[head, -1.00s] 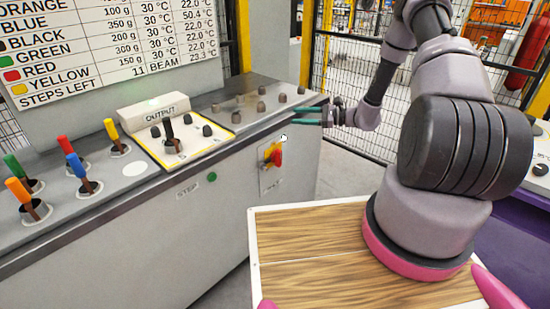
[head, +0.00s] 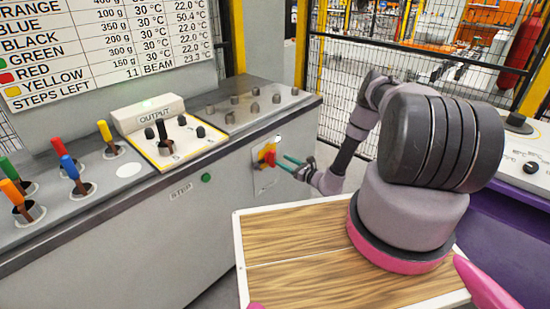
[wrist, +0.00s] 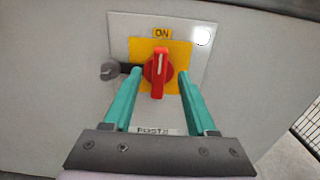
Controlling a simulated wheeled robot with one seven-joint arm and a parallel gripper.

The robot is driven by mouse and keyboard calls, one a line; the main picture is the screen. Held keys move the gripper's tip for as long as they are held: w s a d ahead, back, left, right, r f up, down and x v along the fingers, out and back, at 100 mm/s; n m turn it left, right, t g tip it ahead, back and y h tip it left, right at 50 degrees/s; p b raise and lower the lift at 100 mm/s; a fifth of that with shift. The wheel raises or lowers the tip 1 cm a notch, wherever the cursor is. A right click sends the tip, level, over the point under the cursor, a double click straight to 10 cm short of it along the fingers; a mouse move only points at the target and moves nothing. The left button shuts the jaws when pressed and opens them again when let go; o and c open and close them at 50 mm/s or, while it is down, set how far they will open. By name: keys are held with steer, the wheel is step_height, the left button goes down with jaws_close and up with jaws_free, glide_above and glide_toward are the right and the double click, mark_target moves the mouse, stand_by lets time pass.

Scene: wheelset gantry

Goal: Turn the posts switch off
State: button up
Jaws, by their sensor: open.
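The posts switch is a red rotary knob (wrist: 157,73) on a yellow plate (wrist: 178,52), on the front of the grey cabinet. In the wrist view its handle stands upright, pointing at the "ON" label (wrist: 162,33). A label reading "POSTS" (wrist: 155,131) is partly hidden below it. A white lamp (wrist: 203,36) shows at the upper right. The knob also shows in the head view (head: 270,159). My gripper (wrist: 159,74) is open, with one teal finger on each side of the knob; contact cannot be told. In the head view my gripper (head: 286,162) is at the knob's right.
A dark grey hook-like part (wrist: 113,69) lies left of the knob, near the left fingertip. The cabinet top (head: 70,212) carries coloured levers, an output box (head: 147,113) and several small knobs. A mesh fence (head: 338,95) stands behind.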

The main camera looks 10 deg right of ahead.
mark_target(275, 156)
steer(key=shift+x, duration=2.65)
jaws_close()
